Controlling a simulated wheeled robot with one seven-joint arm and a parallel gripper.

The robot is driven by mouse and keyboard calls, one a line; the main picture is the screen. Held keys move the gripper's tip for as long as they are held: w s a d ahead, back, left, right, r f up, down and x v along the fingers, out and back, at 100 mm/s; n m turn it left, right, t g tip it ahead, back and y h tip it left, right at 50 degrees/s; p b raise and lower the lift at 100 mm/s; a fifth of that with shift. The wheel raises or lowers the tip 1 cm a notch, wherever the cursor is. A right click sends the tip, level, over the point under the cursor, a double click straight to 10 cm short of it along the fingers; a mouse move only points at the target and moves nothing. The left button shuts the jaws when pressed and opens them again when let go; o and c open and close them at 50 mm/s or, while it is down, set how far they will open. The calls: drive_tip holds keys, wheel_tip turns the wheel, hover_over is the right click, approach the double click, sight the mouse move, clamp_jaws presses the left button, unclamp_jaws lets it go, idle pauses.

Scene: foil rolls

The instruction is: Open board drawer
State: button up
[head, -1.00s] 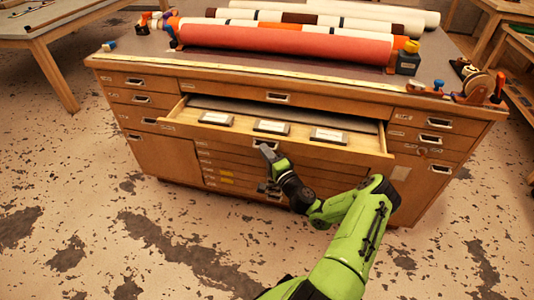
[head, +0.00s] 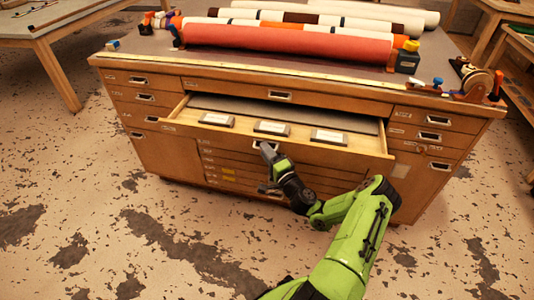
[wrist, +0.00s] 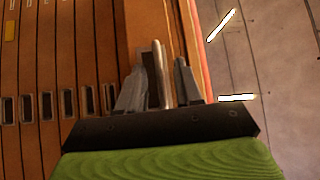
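The wide wooden drawer (head: 340,146) in the middle of the cabinet is pulled partly out. Grey sheet material and three pale labelled blocks (head: 271,128) show in it. My gripper (head: 268,152) is at the metal handle (head: 259,144) in the middle of the drawer front. In the wrist view, my gripper's two fingers (wrist: 160,80) stand on either side of the upright metal bar of the handle (wrist: 158,65), close against it. Finger contact is partly hidden.
The wooden cabinet (head: 155,150) has closed drawers on both sides and below. Red (head: 290,42) and white rolls lie on top, with tape dispensers (head: 472,85) at the right. A table (head: 60,22) stands at the left. The stained floor in front is clear.

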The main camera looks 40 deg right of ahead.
drive_tip(key=s+a+f+p, duration=0.2)
drive_tip(key=s+p, duration=0.1)
drive_tip(key=s, duration=1.2)
drive_tip(key=shift+s, duration=0.25)
drive_tip(key=w+a+r+n+g+y+p, duration=0.1)
drive_tip(key=a+r+n+g+y+p, duration=0.1)
drive_tip(key=a+r+n+g+y, duration=0.65)
drive_tip(key=w+a+r+n+g+y+p, duration=0.25)
drive_tip(key=a+r+n+g, duration=0.2)
drive_tip(key=a+n, duration=0.5)
drive_tip(key=s+a+r+h+p, duration=0.2)
drive_tip(key=s+a+r+h, duration=0.1)
drive_tip(key=s+r, duration=0.5)
drive_tip(key=s+a+r+h+p, duration=0.3)
drive_tip(key=s+r, duration=0.6)
drive_tip(key=r, duration=0.6)
drive_tip(key=a+h, duration=0.1)
drive_tip(key=h, duration=0.1)
drive_tip(key=shift+g+h+p, duration=0.3)
drive_tip(key=shift+p, duration=0.05)
